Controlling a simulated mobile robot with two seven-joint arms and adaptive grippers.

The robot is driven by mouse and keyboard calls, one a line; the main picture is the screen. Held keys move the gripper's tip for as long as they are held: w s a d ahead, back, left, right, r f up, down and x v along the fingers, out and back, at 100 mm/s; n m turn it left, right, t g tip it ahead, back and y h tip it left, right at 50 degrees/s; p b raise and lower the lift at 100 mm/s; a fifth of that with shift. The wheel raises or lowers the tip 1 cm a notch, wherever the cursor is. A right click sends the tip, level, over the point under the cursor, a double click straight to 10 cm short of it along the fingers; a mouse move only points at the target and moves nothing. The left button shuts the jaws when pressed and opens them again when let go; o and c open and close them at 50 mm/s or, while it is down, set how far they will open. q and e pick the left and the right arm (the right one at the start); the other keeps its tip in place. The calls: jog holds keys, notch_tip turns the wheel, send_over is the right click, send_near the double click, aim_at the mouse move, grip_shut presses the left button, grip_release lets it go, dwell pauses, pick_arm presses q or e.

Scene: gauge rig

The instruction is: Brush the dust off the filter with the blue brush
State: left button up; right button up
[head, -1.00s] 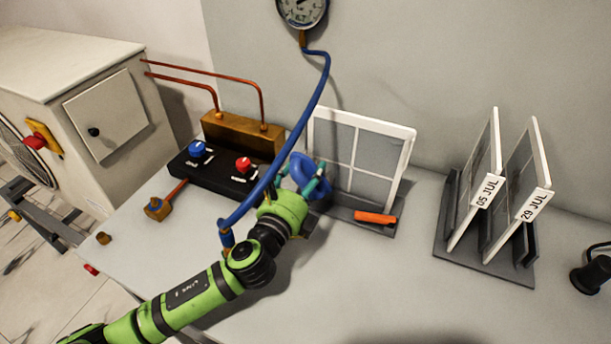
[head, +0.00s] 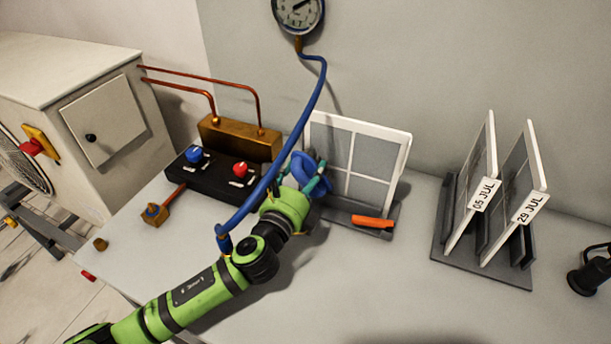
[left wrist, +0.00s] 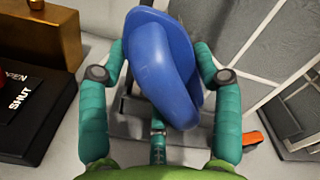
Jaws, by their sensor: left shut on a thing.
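The filter (head: 372,154) is a white-framed grey panel standing upright in a dark stand against the wall. Its edge also shows at the right of the left wrist view (left wrist: 270,64). My left gripper (head: 307,183) is at the filter's left side, shut on the blue brush. The blue brush (left wrist: 160,65) fills the middle of the left wrist view between the two teal fingers. In the head view the brush (head: 304,167) overlaps the filter's left edge; I cannot tell whether it touches. Its bristles are hidden. My right gripper is not in view.
A blue hose (head: 288,150) runs from the gauge (head: 298,12) down past my left gripper. A black valve box (head: 212,172) stands left. An orange piece (head: 372,221) lies on the stand's front. A rack (head: 482,262) with dated panels stands right. The front table is clear.

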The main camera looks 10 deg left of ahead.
aim_at(325, 180)
pick_arm(q)
jog(key=shift+d, duration=0.1)
jog(key=shift+s+d+p, duration=0.2)
jog(key=shift+s+d, duration=0.05)
jog(key=shift+d, duration=0.7)
jog(key=shift+s+d+p, duration=0.15)
jog(key=shift+s+d, duration=0.1)
jog(key=shift+d, duration=0.65)
jog(key=shift+w, duration=0.15)
jog(key=shift+w+a+r+p, duration=0.1)
jog(key=shift+w+a+p, duration=0.15)
jog(key=shift+a, duration=0.75)
jog(key=shift+w+a+r+p, duration=0.1)
jog(key=shift+w+a+p, duration=0.15)
jog(key=shift+a, duration=0.75)
jog(key=shift+s, duration=0.1)
jog(key=shift+s+a+f, duration=0.1)
jog(key=shift+s+f, duration=0.05)
jog(key=shift+s, duration=0.3)
jog(key=shift+s+a+f, duration=0.1)
jog(key=shift+s, duration=0.3)
jog(key=shift+s+a+p, duration=0.15)
jog(key=shift+s+p, duration=0.05)
jog(key=shift+s, duration=0.8)
jog(key=shift+s+a+p, duration=0.15)
jog(key=shift+s, duration=0.85)
